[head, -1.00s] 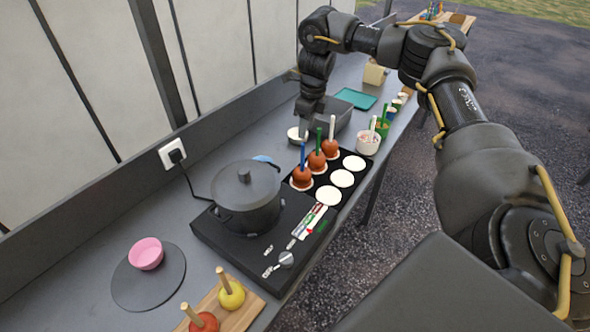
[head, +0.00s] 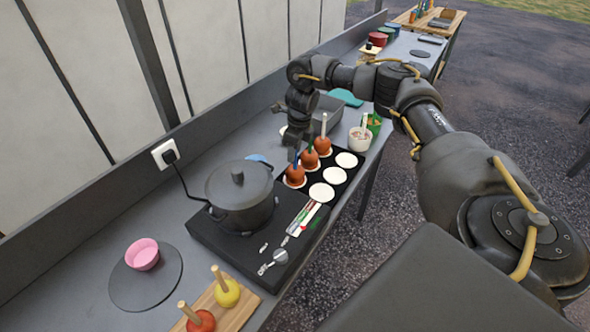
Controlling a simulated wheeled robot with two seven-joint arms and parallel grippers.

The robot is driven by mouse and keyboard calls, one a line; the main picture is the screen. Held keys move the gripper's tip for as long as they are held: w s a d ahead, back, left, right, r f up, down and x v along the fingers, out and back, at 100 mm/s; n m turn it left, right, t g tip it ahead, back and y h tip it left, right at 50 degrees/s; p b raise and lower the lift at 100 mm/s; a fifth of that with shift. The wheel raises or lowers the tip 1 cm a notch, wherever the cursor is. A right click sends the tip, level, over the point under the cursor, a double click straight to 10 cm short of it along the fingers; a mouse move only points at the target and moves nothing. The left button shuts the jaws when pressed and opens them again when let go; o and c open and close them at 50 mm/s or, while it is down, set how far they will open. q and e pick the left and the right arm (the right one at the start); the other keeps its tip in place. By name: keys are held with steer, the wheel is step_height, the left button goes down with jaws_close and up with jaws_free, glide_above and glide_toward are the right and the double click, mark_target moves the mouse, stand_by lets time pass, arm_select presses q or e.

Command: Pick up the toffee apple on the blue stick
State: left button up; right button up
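The toffee apple on the blue stick (head: 295,178) stands upright in the nearest place of the apples' row on a black tray (head: 306,182), stick up, on a white round. Beside it are a toffee apple on a green stick (head: 309,159) and one on a white stick (head: 322,145). My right gripper (head: 293,153) points down at the top of the blue stick and partly hides it. The fingers are dark and small, so I cannot tell whether they are open or touch the stick. My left gripper is not in view.
A dark lidded pot (head: 239,195) stands on a black hob (head: 205,232) near the gripper. A white cup (head: 359,139) and a green container (head: 374,124) stand beyond the tray. A pink bowl (head: 142,254) and a board with a yellow apple (head: 226,292) and a red apple (head: 201,321) are nearer.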

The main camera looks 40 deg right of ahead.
steer(key=shift+f, duration=0.3)
steer(key=shift+s, duration=0.1)
steer(key=shift+c, duration=0.5)
jaws_close()
